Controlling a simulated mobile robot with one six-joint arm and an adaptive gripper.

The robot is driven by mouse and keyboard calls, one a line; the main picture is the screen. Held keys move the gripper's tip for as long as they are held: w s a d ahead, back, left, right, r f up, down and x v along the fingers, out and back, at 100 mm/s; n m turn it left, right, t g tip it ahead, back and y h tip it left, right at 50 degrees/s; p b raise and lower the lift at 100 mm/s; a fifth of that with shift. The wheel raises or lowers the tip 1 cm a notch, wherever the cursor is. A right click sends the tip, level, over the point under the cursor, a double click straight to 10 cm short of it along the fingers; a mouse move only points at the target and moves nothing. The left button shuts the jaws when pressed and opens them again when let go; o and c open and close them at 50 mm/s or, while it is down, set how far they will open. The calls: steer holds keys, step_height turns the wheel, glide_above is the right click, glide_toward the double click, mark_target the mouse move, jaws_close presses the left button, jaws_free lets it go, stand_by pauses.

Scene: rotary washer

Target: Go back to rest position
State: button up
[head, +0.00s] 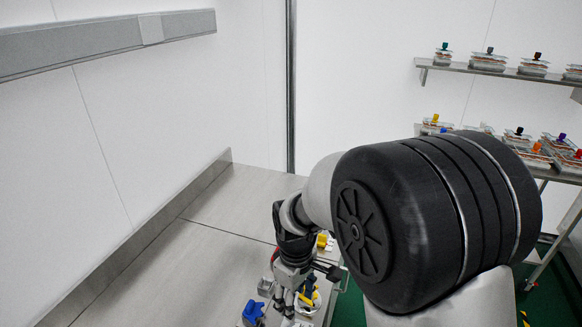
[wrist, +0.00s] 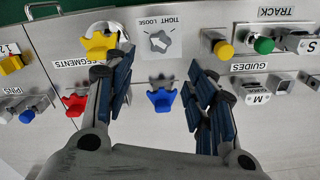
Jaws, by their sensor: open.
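My gripper (head: 292,300) shows in the head view at the lower middle, pointing down over the metal work surface (head: 215,235). In the wrist view my gripper (wrist: 156,75) has its two fingers spread well apart, with nothing held between them. A blue lobed knob (wrist: 161,97) shows in the gap between the fingers, and whether it is touched cannot be told. A yellow lobed knob (wrist: 99,43) lies beyond the left finger, and a red knob (wrist: 75,104) is left of that finger. My arm hides part of the work surface in the head view.
A TIGHT LOOSE label (wrist: 159,41) lies beyond the blue knob. Yellow (wrist: 223,49) and green (wrist: 263,46) knobs stand at right. In the head view, a wall rail (head: 90,45) is at upper left and a shelf (head: 500,72) with several containers is at right. The left surface is clear.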

steer(key=s+d+r+m+t, duration=0.2)
steer(key=s+d+r+m, duration=0.3)
steer(key=s+r, duration=0.3)
steer(key=s+d+r+m+t, duration=0.2)
steer(key=s+d+r+m, duration=0.3)
steer(key=s+d+r, duration=0.2)
steer(key=s+r, duration=0.2)
steer(key=s, duration=0.2)
steer(key=shift+s+d+r+t, duration=0.3)
steer(key=shift+s+d, duration=0.05)
steer(key=shift+s, duration=0.05)
